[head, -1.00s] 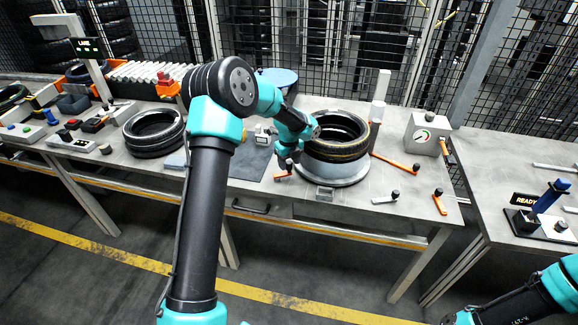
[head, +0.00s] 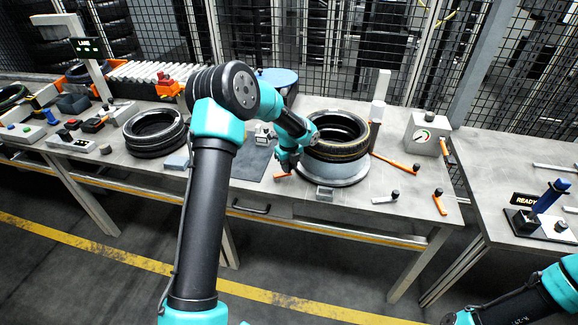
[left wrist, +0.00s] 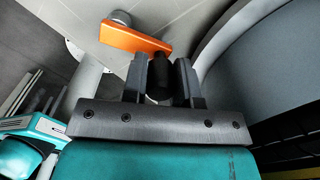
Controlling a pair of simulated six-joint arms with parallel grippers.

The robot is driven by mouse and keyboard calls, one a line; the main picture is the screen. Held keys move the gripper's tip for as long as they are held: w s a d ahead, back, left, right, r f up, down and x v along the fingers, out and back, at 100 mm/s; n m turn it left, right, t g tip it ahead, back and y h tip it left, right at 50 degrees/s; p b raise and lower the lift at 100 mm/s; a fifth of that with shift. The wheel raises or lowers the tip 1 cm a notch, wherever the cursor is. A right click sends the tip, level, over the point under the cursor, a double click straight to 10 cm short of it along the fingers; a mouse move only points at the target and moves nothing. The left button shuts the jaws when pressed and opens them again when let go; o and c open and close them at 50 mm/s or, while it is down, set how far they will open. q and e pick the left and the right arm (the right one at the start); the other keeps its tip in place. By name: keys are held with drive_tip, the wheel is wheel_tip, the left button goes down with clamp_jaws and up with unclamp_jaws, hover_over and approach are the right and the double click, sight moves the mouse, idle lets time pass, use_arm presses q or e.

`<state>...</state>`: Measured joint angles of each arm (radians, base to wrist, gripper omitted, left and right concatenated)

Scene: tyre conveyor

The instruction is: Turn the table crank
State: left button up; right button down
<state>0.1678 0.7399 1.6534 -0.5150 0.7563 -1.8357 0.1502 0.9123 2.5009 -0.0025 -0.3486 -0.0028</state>
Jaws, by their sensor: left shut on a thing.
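The table crank (head: 282,175) is a short orange arm at the left foot of a round grey turntable (head: 335,174). In the left wrist view the orange crank arm (left wrist: 135,38) runs from a grey pivot to a dark upright knob (left wrist: 161,80). My left gripper (head: 286,164) is at the crank, and its fingers (left wrist: 160,76) are shut on the knob, one on each side. In the head view the gripper hides most of the crank. My right arm shows at the lower right; its gripper is out of view.
A tyre (head: 338,152) lies on the turntable, close to my left gripper. Another tyre stack (head: 153,147) is at the left. Orange-handled levers (head: 440,203), a grey lever (head: 385,199) and a gauge box (head: 424,143) stand to the right. A dark mat (head: 246,163) lies left of the crank.

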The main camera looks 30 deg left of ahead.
use_arm(q)
drive_tip(key=shift+w+a+n, duration=0.1)
drive_tip(key=shift+n, duration=0.2)
